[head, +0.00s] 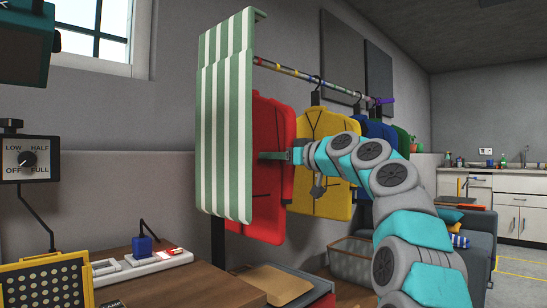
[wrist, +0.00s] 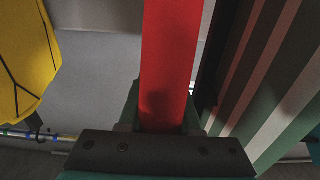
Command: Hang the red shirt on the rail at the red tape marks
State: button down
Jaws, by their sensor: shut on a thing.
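The red shirt (head: 268,205) is upright in the head view, left of the yellow shirt and partly behind a green-and-white striped curtain. My gripper (head: 275,156) is shut on the red shirt at mid height. In the wrist view, the shirt's edge (wrist: 170,60) runs as a red strip between my fingers (wrist: 160,118). The rail (head: 310,77) slopes away to the right above the shirts and carries coloured bands. The red shirt's hook and its place on the rail are hidden behind the curtain. The red tape marks are too small to tell for certain.
The striped curtain (head: 226,120) hangs close on the left; it also shows in the wrist view (wrist: 270,80). The yellow shirt (head: 322,160) hangs to the right, with blue (head: 376,128) and green shirts beyond. A wooden table (head: 180,283) and a wicker basket (head: 352,262) stand below.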

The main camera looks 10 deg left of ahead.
jog(key=shift+r, duration=0.1)
jog(key=c, duration=0.5)
grip_release()
